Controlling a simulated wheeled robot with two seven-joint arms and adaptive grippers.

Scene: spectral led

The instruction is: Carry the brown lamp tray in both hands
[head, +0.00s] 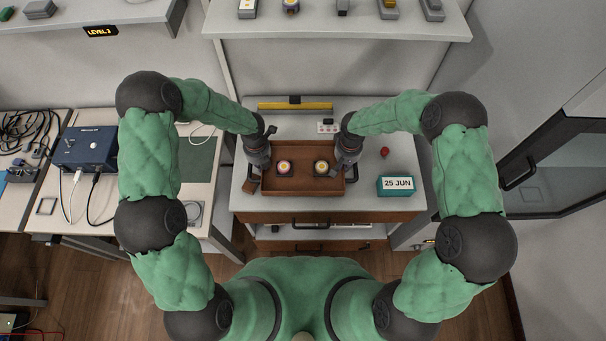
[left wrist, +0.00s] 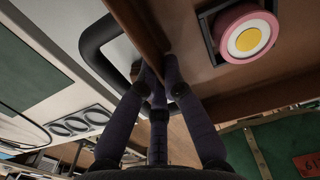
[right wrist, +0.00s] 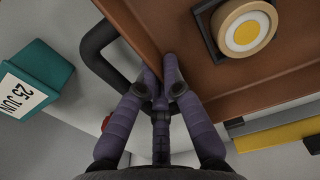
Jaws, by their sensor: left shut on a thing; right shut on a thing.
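The brown lamp tray (head: 303,152) is in the middle of the head view, over the white worktop. It holds two round lamps, a pink-rimmed one (head: 284,167) at left and a cream-rimmed one (head: 321,168) at right. My left gripper (head: 254,176) is shut on the tray's left side wall; its fingers (left wrist: 158,80) pinch the wall beside a black handle (left wrist: 92,45). My right gripper (head: 347,162) is shut on the right side wall, its fingers (right wrist: 160,82) beside the other black handle (right wrist: 98,45). I cannot tell whether the tray's underside touches the worktop.
On the worktop (head: 376,212) a teal date block (head: 396,186) and a red knob (head: 385,152) stand right of the tray. A yellow-barred item (head: 295,106) lies behind it. A bench with a blue box (head: 85,146) and cables is at left. A shelf overhangs the back.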

